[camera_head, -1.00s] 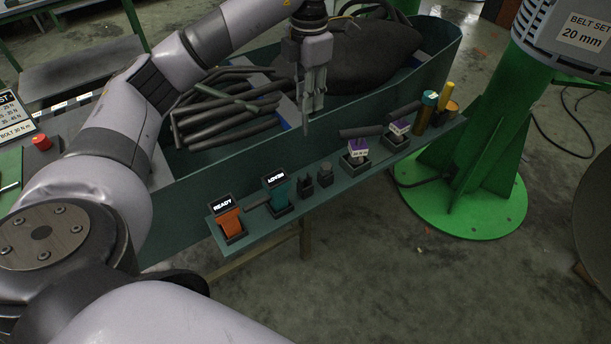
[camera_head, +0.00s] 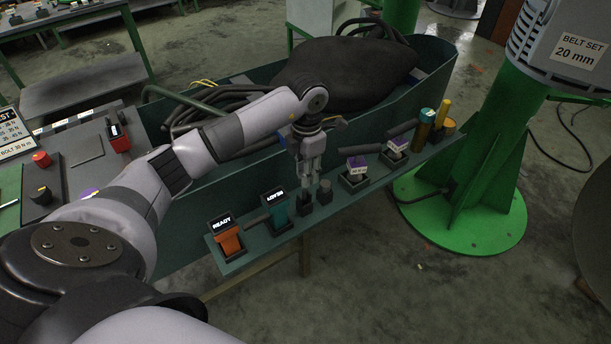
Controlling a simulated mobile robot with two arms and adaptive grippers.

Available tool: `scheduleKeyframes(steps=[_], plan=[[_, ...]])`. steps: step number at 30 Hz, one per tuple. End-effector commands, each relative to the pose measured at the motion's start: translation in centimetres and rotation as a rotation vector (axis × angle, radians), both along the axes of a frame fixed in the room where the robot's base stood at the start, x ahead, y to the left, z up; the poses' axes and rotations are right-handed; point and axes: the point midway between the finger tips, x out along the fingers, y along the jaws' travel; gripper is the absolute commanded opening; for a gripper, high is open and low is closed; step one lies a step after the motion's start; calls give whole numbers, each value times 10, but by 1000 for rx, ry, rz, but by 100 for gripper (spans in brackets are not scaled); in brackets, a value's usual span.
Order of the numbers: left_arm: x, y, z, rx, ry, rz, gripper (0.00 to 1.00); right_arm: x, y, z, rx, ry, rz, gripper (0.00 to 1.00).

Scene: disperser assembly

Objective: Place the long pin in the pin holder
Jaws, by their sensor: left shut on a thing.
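My left gripper (camera_head: 309,176) points down over the narrow green shelf and is shut on the long pin. The pin is thin and dark, and it is hard to make out between the fingers and the shelf. Just below the fingertips stand two small dark holders, a black block (camera_head: 304,208) and a rounder one (camera_head: 324,193). I take the black block to be the pin holder, but its openings are too small to see. I cannot tell whether the pin touches it. My right gripper is out of view.
An orange piece marked READY (camera_head: 230,240) and a teal piece (camera_head: 277,213) stand left on the shelf (camera_head: 262,245). Behind is a green trough with black hoses and a sack.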

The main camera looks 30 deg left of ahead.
Motion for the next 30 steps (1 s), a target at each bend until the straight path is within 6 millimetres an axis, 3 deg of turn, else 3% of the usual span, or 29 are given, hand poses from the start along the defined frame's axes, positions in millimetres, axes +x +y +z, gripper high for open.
scheduleKeyframes(steps=[5,27,28,30], plan=[[0,-1,-22,-2,1,-1,0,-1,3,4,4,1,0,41],[0,0,-34,0,-1,-1,0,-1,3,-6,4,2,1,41],[0,0,-35,0,0,-1,27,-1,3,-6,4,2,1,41],[0,0,-35,0,0,-1,31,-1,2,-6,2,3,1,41]])
